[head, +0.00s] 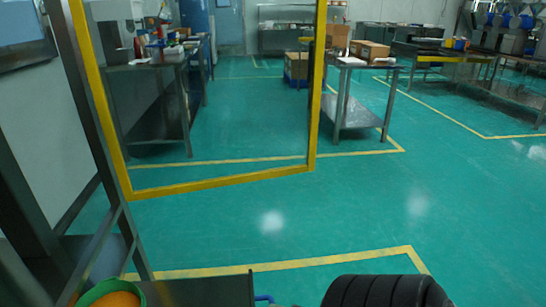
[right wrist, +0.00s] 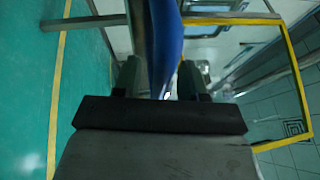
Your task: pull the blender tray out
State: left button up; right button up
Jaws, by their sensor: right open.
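In the right wrist view a blue handle-like bar (right wrist: 165,45) runs between the two fingers of my right gripper (right wrist: 160,80). The fingers stand apart on either side of it, and the gripper is open. Whether a finger touches the bar cannot be told. In the head view a small blue piece (head: 263,298) shows at the bottom edge, beside a dark metal panel (head: 205,291), which may be part of the tray. Most of the tray is out of view. My left gripper is not in view.
A green-rimmed container (head: 90,293) with orange contents is at the bottom left. A grey metal frame (head: 100,150) stands on the left, with a yellow-edged frame (head: 313,100) beyond it. Work tables (head: 350,100) stand further back. The green floor (head: 340,210) in the middle is clear.

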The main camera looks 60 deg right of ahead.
jog(key=v, duration=1)
jog(key=shift+s, duration=0.4)
jog(key=shift+d, duration=0.15)
